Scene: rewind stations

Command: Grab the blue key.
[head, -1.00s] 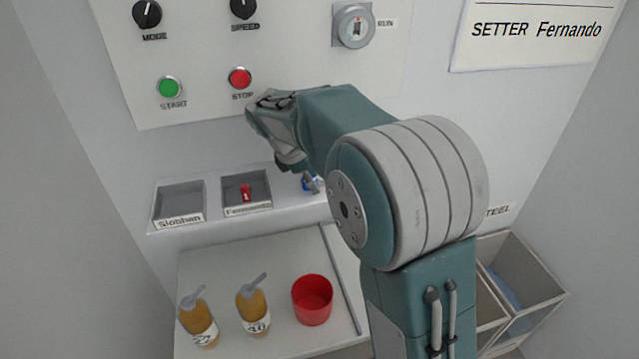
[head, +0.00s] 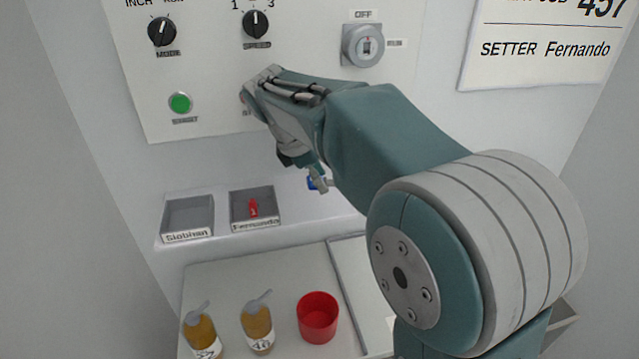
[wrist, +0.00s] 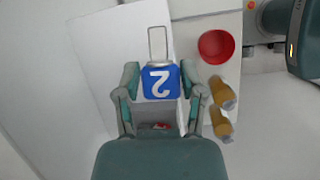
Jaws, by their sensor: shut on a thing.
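The wrist view shows the two fingers (wrist: 157,95) on either side of the key. My arm hides part of the shelf behind it.
The Siobhan tray (head: 187,236) is empty. Below stand a red cup (head: 317,318) and two amber bottles (head: 257,322).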

